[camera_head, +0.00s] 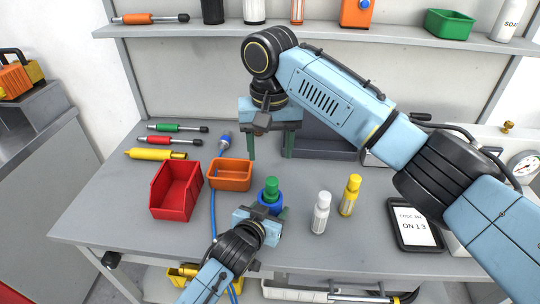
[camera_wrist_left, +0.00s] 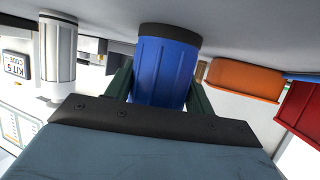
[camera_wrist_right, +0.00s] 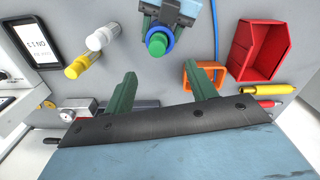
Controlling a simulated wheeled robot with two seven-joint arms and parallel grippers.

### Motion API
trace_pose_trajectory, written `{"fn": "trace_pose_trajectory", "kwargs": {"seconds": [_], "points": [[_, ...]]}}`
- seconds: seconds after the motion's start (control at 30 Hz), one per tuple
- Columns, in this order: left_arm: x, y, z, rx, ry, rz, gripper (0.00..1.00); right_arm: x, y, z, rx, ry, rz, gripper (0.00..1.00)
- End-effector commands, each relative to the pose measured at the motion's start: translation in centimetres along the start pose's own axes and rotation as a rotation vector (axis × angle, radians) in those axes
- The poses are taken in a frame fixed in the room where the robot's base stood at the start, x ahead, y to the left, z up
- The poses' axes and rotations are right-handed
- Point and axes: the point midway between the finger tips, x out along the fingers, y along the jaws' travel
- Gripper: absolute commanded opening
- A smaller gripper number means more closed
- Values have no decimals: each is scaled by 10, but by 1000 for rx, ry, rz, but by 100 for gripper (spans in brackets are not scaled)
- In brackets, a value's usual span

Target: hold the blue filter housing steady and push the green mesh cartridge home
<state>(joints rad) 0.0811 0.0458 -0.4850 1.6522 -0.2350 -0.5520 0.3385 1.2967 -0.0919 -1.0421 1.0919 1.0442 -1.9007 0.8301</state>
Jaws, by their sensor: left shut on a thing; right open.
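The blue filter housing (camera_head: 260,199) stands upright on the table. The green mesh cartridge (camera_head: 271,185) sits in its top with its upper part sticking out. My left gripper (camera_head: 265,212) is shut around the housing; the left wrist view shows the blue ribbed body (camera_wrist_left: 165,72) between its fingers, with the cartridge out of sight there. My right gripper (camera_head: 270,148) is open and empty, behind and above the housing. In the right wrist view the cartridge (camera_wrist_right: 156,44) shows beyond the open fingers (camera_wrist_right: 162,84), apart from them.
An orange bin (camera_head: 231,186) and a red bin (camera_head: 168,205) stand left of the housing. A blue hose (camera_head: 212,213) runs beside the orange bin.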

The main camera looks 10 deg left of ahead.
Motion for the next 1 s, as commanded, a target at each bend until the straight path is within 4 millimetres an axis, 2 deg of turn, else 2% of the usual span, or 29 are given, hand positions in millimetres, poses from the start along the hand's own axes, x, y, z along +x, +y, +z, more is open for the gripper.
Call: {"fn": "trace_pose_trajectory", "kwargs": {"seconds": [0.1,0.33,0.53,0.8,1.0], "points": [[0,-1,-1,1,3,-1,12,0,0,0,0,0,0,56],[0,-1,-1,1,3,-1,12,1,2,0,-87,5,-18,26],[0,-1,-1,1,3,-2,12,2,6,-1,-407,39,-82,0],[0,-1,-1,1,3,-1,12,3,10,2,-932,133,-167,0],[0,-1,-1,1,3,-1,12,2,12,5,-1222,206,-199,0]]}}
